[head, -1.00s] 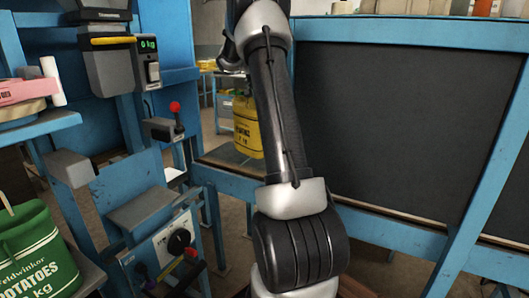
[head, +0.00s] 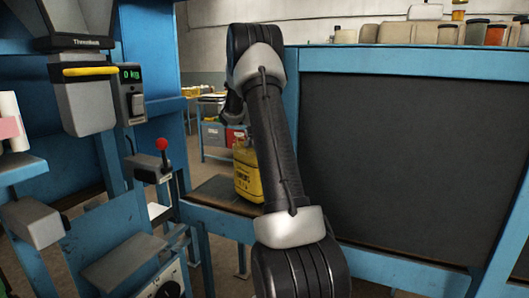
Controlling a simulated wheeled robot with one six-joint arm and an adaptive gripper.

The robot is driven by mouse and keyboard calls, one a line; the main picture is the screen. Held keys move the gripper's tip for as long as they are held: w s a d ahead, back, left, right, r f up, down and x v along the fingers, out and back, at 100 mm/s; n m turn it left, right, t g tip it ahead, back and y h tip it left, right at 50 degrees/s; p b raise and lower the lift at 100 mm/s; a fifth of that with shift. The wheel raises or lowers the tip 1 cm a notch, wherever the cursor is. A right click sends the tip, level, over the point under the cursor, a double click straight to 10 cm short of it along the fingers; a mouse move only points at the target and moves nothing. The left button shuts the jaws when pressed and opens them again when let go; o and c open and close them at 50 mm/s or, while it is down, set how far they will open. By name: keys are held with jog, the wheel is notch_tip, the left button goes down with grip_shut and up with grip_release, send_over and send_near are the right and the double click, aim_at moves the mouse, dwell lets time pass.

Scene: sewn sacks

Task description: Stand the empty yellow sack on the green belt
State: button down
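A yellow sack (head: 246,178) with dark lettering shows in the head view, partly hidden behind my arm. It looks upright over a brown-topped blue bench (head: 212,192). I cannot tell whether it is empty, or whether it rests there or is held. My arm rises in the middle of the view and bends over at the top. A dark part of its far end shows left of the forearm, above the sack. The fingers of my gripper are hidden. No green belt can be made out.
At left is a blue machine with a yellow-barred spout (head: 84,95), a scale display (head: 131,73) reading 0 kg and a red-knobbed lever (head: 162,146). A blue-framed dark panel (head: 400,160) blocks the right, with jars and tubs (head: 450,33) on top.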

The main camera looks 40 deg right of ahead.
jog(key=shift+w+f, duration=0.1)
jog(key=shift+f, duration=0.2)
jog(key=c, duration=2.1)
grip_release()
jog(key=shift+f, duration=0.3)
jog(key=o, duration=0.5)
jog(key=shift+c, duration=0.2)
